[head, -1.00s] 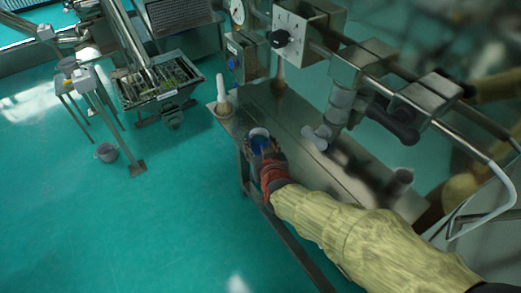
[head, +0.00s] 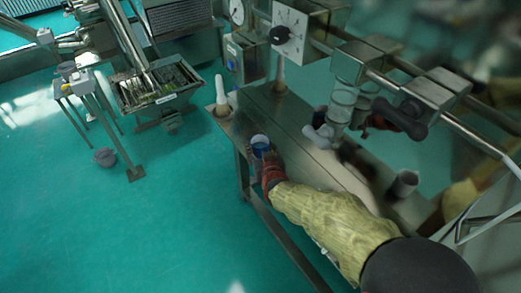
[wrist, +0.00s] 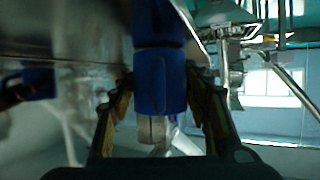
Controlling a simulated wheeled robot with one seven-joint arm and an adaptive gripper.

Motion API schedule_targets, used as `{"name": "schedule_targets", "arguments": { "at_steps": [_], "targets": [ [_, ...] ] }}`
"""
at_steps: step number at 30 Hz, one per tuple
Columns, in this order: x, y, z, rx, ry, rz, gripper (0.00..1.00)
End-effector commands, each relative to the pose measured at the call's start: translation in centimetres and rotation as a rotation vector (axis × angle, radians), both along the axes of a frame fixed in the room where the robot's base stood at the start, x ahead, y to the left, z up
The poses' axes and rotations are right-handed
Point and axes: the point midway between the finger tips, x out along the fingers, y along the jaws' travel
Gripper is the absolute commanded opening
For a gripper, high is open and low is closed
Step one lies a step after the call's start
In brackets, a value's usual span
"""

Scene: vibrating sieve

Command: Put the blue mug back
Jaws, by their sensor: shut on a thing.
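The blue mug (head: 260,148) shows its pale rim and blue inside at the left edge of the steel table (head: 300,150). It also shows in the wrist view as a deep blue body (wrist: 159,80) in the middle, between my two fingers. My gripper (head: 268,160) is shut on the mug, with a finger on each side of it in the wrist view (wrist: 160,92). My red wrist and yellow sleeved arm hide part of the mug and table in the head view. I cannot tell whether the mug's base touches the tabletop.
A white cone-shaped piece (head: 221,97) stands at the table's far left corner. A grey cup (head: 404,183) stands to the right.

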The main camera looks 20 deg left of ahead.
Motion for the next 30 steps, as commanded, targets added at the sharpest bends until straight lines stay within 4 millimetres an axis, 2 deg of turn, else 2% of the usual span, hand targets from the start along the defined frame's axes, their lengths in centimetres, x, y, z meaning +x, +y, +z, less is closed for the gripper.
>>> {"name": "schedule_targets", "arguments": {
  "at_steps": [8,9,18,30],
  "targets": [
    [-0.01,0.0,-0.35,0.0,0.0,0.0,0.18],
    [-0.03,-0.01,-0.3,0.0,0.0,0.0,0.49],
    [-0.02,0.0,-0.23,0.0,0.0,0.0,0.66],
    [-0.02,0.0,0.3,0.0,0.0,0.0,0.66]
  ]
}}
